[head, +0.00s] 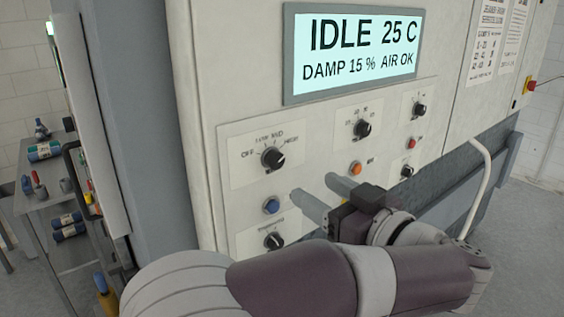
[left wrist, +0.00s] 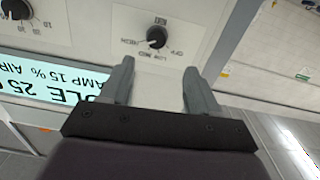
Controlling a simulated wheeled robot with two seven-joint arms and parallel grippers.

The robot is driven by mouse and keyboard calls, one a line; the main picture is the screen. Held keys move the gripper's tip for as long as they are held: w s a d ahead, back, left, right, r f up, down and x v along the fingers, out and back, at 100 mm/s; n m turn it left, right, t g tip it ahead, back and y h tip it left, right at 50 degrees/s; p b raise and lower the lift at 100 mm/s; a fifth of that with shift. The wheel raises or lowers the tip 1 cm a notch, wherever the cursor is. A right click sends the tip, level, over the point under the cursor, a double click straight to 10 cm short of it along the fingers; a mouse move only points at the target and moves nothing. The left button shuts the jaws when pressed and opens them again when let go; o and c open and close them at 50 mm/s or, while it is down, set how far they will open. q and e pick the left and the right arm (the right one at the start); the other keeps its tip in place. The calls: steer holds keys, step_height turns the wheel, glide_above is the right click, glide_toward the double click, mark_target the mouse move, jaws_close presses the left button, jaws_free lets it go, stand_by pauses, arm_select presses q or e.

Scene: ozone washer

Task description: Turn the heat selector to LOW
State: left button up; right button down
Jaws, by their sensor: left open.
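The heat selector (head: 273,158) is a black round knob at the upper left of the washer's control panel. Small OFF, LOW, MED and HIGH marks arc around it. Its pointer seems turned to the right side of the arc, but the exact mark is unclear. It also shows in the left wrist view (left wrist: 156,37), upside down, just beyond the fingers and roughly between their lines. My left gripper (head: 318,188) is open and empty, in front of the panel, below and right of the knob in the head view, and apart from it. My right gripper is not in view.
A blue button (head: 271,206) and another knob (head: 274,241) lie below the selector. More knobs (head: 362,128) and an orange button (head: 356,168) are to the right. The display (head: 355,50) above reads IDLE 25 C. A shelf (head: 62,196) with bottles and tools stands at left.

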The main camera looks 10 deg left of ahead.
mark_target(278, 163)
arm_select(q)
steer(key=p+x, duration=0.1)
steer(key=x, duration=0.3)
steer(key=p+x, duration=0.2)
steer(key=x, duration=0.3)
steer(key=shift+w, duration=0.5)
steer(key=shift+w+a, duration=0.1)
steer(key=shift+a, duration=0.45)
steer(key=shift+w+d, duration=0.1)
steer(key=c, duration=1)
